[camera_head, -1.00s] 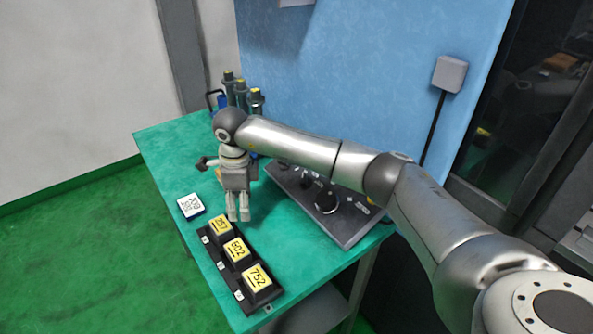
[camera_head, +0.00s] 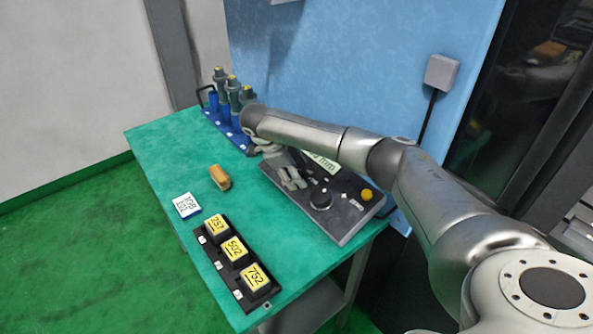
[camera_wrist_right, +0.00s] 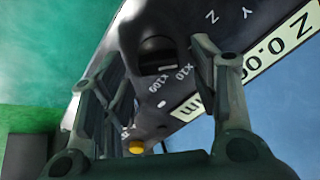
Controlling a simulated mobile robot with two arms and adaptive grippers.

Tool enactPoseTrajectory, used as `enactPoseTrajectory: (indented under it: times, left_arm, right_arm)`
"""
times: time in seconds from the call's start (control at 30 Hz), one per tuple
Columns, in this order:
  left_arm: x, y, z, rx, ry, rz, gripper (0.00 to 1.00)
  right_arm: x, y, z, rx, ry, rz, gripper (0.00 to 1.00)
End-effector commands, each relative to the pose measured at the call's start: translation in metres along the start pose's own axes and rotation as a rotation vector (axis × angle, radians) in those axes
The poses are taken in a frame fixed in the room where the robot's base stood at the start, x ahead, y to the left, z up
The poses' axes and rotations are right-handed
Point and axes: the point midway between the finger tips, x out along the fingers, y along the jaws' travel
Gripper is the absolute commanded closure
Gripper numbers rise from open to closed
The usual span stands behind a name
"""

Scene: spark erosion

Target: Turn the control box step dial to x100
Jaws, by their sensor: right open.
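The dark control box (camera_head: 345,227) lies on the green table below the blue panel. My right gripper (camera_head: 294,184) is over its left part, fingers pointing down. In the right wrist view my right gripper (camera_wrist_right: 155,56) is open, one finger on each side of the black step dial (camera_wrist_right: 156,54). I cannot tell whether the fingers touch it. The labels x10 and x100 show beside the dial; its pointer setting is not readable. In the head view the gripper covers the area around this dial. My left gripper is not in view.
A large black knob (camera_head: 321,198) and a yellow button (camera_head: 366,195) sit on the box's right part. A black rack with yellow-topped blocks (camera_head: 234,248), a white display (camera_head: 186,205), an orange block (camera_head: 220,177) and a blue holder (camera_head: 213,112) are on the table.

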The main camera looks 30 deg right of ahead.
Motion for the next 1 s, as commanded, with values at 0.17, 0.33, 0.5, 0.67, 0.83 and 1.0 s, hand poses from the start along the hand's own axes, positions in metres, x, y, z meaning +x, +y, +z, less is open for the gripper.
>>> enactPoseTrajectory:
  times: [0.17,0.33,0.5,0.67,0.83,1.0]
  left_arm:
    - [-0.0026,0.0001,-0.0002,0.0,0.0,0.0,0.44]
    - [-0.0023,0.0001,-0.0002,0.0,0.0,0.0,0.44]
    - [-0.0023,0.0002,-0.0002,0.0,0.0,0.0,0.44]
    - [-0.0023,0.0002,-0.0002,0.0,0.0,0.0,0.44]
    - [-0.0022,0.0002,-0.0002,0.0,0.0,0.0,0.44]
    - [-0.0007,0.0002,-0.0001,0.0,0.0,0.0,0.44]
  right_arm:
    - [0.0098,0.0006,0.0005,-0.001,-0.001,0.0,0.45]
    - [0.0108,0.0005,0.0008,-0.001,-0.002,0.0,0.45]
    - [0.0105,0.0005,0.0008,-0.001,-0.002,0.0,0.56]
    - [0.0103,0.0005,0.0008,-0.001,-0.002,0.0,0.77]
    - [0.0102,0.0005,0.0008,0.0,-0.002,0.0,0.9]
    - [0.0106,0.0005,0.0009,0.019,-0.002,0.001,0.9]
